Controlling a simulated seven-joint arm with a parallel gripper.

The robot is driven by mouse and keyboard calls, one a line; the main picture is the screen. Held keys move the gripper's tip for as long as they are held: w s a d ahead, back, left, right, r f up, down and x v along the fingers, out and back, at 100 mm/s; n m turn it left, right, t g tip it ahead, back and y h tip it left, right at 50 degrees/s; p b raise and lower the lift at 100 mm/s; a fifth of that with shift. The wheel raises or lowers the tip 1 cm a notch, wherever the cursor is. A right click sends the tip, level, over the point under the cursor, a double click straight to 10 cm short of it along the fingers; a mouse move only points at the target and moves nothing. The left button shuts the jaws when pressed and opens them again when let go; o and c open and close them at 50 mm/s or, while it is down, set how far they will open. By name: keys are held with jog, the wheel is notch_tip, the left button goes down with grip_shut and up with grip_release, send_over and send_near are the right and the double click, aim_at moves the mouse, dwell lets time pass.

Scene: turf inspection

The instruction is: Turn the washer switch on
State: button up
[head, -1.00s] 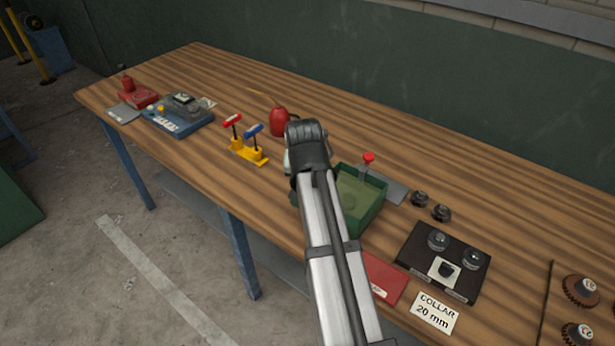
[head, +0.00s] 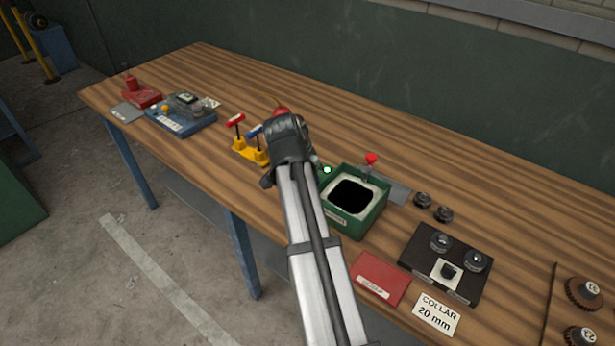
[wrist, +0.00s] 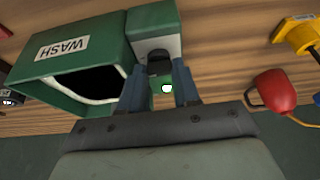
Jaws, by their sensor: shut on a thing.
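The washer is a green box (head: 371,214) right of my gripper in the head view. In the wrist view, the washer (wrist: 82,55) carries a WASH label, and its opening shows a white rim around black. A block with a white face on its side holds the dark switch (wrist: 158,66). A small green lamp (head: 327,170) glows next to it, and it also shows in the wrist view (wrist: 167,88). My gripper (wrist: 159,78) has its blue-grey fingers on both sides of the switch and is shut on it. In the head view my wrist hides the switch.
A red bottle (wrist: 275,90) and a yellow stand (head: 249,151) with red and blue handles are close by on the left. A red-knobbed lever (head: 371,159) stands behind the washer. A red card (head: 380,277) and black fixture (head: 446,262) lie to the right.

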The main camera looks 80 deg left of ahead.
jog(key=shift+s+d+f, duration=0.1)
jog(key=shift+s+d, duration=0.05)
jog(key=shift+d, duration=0.05)
jog(key=o, duration=1)
jog(key=shift+o, duration=0.3)
jog(key=shift+a, duration=0.1)
jog(key=shift+w, duration=0.2)
jog(key=shift+r, duration=0.25)
jog(key=v, duration=0.7)
jog(key=shift+s+r, duration=0.35)
